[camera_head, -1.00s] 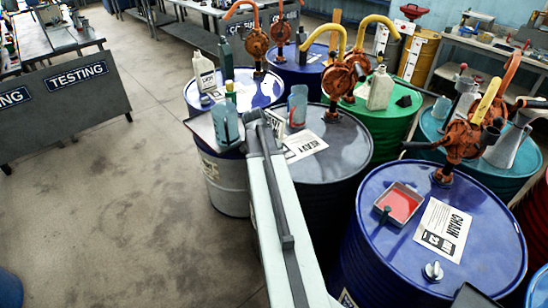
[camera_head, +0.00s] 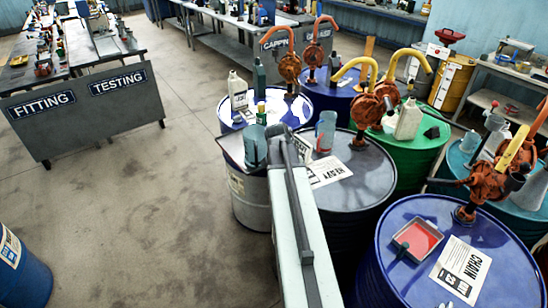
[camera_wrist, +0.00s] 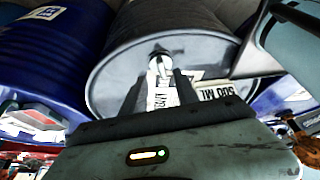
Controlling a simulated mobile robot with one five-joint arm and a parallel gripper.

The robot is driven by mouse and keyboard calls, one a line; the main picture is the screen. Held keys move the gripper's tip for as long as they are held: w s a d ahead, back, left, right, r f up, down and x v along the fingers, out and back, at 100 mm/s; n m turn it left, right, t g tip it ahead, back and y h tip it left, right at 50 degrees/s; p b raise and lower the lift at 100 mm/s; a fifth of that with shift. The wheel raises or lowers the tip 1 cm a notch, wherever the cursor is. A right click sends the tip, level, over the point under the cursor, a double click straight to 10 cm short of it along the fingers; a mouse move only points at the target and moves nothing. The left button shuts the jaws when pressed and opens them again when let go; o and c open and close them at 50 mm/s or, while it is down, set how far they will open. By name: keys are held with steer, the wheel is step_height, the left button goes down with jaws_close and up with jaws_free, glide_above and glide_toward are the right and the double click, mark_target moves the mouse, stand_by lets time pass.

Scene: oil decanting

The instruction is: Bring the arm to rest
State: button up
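My arm (camera_head: 304,238) reaches forward from the bottom of the head view over the drums. Its far end is beside a blue-green bottle (camera_head: 254,148) and near a blue jug (camera_head: 325,131); the fingers are not clear there. In the wrist view my gripper (camera_wrist: 158,82) has its two dark fingers apart, with nothing clearly held. Between and beyond them show a pale cap (camera_wrist: 158,64) and a white label on a grey drum lid (camera_wrist: 115,75).
The grey HEAVY drum (camera_head: 365,185) stands right of my arm, with the blue CHAIN drum (camera_head: 400,280) nearer and a green drum (camera_head: 428,150) behind. Orange pumps (camera_head: 488,182) rise from the drums. A FITTING/TESTING bench (camera_head: 85,115) stands left. The floor (camera_head: 150,215) between is clear.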

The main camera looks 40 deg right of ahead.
steer(key=w+a+n+t, duration=0.1)
steer(key=w+a, duration=0.3)
steer(key=a, duration=0.2)
steer(key=w+a+n, duration=0.2)
steer(key=w+a, duration=0.1)
steer(key=a, duration=0.4)
steer(key=s+a+f+n+y, duration=0.1)
steer(key=a+n, duration=0.6)
steer(key=a, duration=0.7)
steer(key=s+a+f+n+g+y, duration=0.1)
steer(key=s+a+n+y, duration=0.2)
steer(key=a+n, duration=0.4)
steer(key=shift+s+a, duration=0.2)
steer(key=shift+a, duration=3.75)
